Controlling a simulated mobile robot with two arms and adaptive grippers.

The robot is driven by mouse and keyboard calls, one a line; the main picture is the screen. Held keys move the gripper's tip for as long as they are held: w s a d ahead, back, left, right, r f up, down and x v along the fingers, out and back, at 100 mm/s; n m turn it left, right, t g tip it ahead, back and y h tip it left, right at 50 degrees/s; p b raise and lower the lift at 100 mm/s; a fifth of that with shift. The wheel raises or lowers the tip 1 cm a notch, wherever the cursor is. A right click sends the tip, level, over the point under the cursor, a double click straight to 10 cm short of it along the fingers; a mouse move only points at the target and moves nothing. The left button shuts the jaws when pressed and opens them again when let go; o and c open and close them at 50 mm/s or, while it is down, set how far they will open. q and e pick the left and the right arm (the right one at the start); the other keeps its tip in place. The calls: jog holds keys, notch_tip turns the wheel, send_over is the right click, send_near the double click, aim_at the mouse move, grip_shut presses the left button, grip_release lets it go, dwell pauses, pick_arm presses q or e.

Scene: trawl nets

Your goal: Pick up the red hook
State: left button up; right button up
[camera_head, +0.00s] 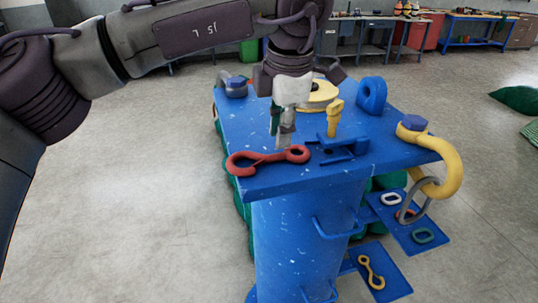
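The red hook (270,158) lies on the blue table top near its front left edge, with a rounded loop at each end. My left gripper (283,138) points down from above, its fingertips just over or behind the middle of the hook in this view. Whether the fingertips touch the hook cannot be told, nor can the gap between them. The hook appears to rest flat on the table (235,113). My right gripper is not in view.
A blue bracket (343,150) with a yellow pin (335,118) stands just right of the hook. A large yellow shackle (447,170) hangs at the right corner. A blue ring (372,95) and a grey shackle (234,86) stand further back. Floor to the left is clear.

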aim_at(277, 154)
pick_arm(q)
jog(key=f, duration=0.1)
jog(key=f+p, duration=0.1)
jog(key=f, duration=0.2)
jog(key=shift+w+a+f+p, duration=0.15)
jog(key=shift+w+a+p, duration=0.1)
jog(key=shift+w+p, duration=0.15)
jog(key=shift+f, duration=0.2)
grip_shut()
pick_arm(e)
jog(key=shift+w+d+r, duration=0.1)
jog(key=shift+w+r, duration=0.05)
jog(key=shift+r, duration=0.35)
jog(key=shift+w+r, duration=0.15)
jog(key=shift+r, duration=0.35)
